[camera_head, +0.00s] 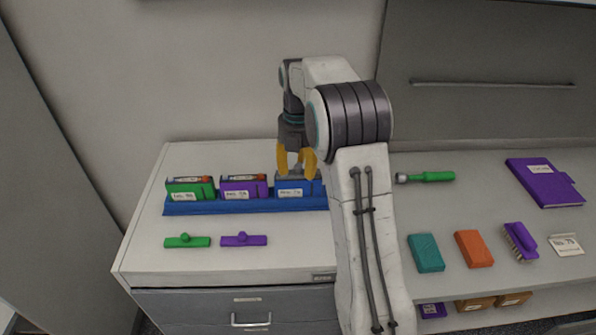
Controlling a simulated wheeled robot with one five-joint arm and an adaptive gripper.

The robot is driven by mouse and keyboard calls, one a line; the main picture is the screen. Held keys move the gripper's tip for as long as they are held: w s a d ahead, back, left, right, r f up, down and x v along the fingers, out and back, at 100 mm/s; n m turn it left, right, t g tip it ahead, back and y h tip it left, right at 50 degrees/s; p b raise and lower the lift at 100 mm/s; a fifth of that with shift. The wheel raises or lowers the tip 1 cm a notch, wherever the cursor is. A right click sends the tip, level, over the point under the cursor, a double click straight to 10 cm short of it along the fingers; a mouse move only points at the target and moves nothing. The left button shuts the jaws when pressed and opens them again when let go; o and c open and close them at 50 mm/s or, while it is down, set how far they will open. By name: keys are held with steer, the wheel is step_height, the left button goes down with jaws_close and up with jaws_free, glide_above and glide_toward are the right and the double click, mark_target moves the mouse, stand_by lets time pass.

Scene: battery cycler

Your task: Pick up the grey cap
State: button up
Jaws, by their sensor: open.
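My gripper (295,168) points down with its two yellow fingers apart. It is over the blue battery holder (291,193), the rightmost of three in a row. A dark grey piece, which looks like the grey cap (290,178), sits on top of this holder. It lies just below and between the fingertips and is partly hidden by them. I cannot tell whether the fingers touch it. My arm covers the area to the right of the blue holder.
A green holder (190,192) and a purple holder (240,189) share the blue tray (225,207). A green cap (187,241) and a purple cap (243,240) lie in front. On the right are a green-handled tool (430,177), teal block (426,253), orange block (474,249) and purple brush (520,241).

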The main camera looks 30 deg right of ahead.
jaws_close()
stand_by(0.5)
